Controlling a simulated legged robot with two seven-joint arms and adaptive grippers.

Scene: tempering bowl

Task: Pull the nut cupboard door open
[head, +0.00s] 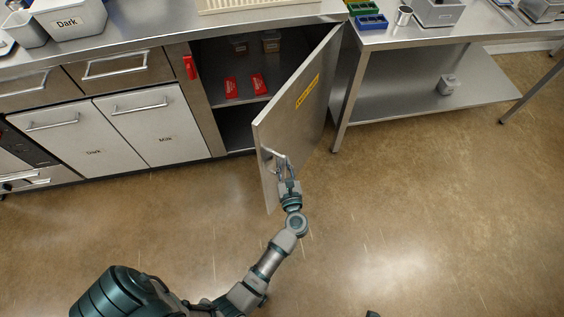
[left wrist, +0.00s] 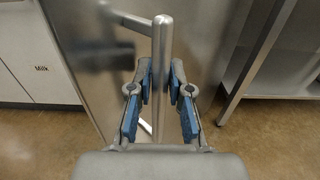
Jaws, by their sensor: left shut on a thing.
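The nut cupboard door (head: 300,120) is steel with a yellow label and stands wide open, swung out from its right edge. The open cupboard (head: 208,60) shows shelves inside. My left gripper (head: 283,172) is at the door's bar handle near its free edge. In the left wrist view the handle (left wrist: 162,45) runs upright between the blue-padded fingers of my left gripper (left wrist: 160,88), which is shut on it. The door face (left wrist: 195,30) fills the background there.
Red packets (head: 231,87) and dark containers (head: 271,42) are on the cupboard shelves. A red tag (head: 190,67) hangs on the frame left of the opening. A steel table (head: 425,98) stands right of the door. The floor (head: 400,200) is clear.

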